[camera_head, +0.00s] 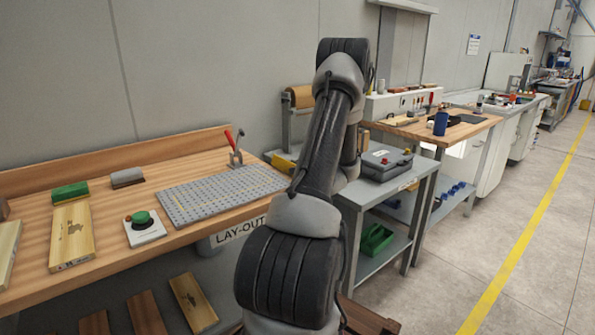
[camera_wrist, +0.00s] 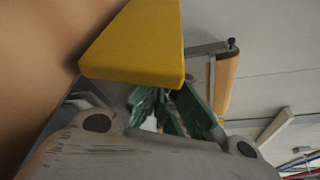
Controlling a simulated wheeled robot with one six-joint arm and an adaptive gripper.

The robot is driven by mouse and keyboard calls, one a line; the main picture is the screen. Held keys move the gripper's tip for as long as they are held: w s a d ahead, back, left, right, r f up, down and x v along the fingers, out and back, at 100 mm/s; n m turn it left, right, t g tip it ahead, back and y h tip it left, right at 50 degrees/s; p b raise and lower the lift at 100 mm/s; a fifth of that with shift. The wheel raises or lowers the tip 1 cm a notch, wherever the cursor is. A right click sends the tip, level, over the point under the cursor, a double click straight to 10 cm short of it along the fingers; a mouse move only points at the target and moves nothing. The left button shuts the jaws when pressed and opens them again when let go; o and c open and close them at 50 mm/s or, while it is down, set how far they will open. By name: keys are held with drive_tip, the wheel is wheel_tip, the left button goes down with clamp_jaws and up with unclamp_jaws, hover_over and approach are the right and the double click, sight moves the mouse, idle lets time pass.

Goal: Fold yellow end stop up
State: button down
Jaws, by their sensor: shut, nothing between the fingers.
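The yellow end stop (camera_wrist: 140,45) fills the upper left of the wrist view as a thick flat-faced bar, very close to the camera. In the head view a yellow piece (camera_head: 283,163) shows at the right end of the wooden bench, partly covered by my arm. My gripper (camera_wrist: 168,102) shows in the wrist view with its fingers together and empty, just below the near edge of the yellow bar. I cannot tell whether they touch. My gripper is hidden behind my arm in the head view.
A roll on a metal stand (camera_head: 300,97) rises behind the bench end; it also shows in the wrist view (camera_wrist: 226,82). A grey perforated plate (camera_head: 222,193) with a red-handled clamp (camera_head: 234,148) lies left. A grey case (camera_head: 386,164) sits on the cart at right. The right floor is clear.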

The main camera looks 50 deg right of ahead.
drive_tip(key=shift+w+a+r, duration=0.15)
drive_tip(key=shift+a+r, duration=0.5)
drive_tip(key=shift+r, duration=0.2)
drive_tip(key=shift+a, duration=0.1)
drive_tip(key=shift+r, duration=0.1)
drive_tip(key=s+d, duration=0.1)
drive_tip(key=d, duration=0.3)
drive_tip(key=f+v, duration=0.1)
drive_tip(key=v, duration=0.8)
drive_tip(key=shift+s+a+f, duration=0.15)
drive_tip(key=shift+s+a, duration=0.1)
drive_tip(key=shift+a, duration=0.2)
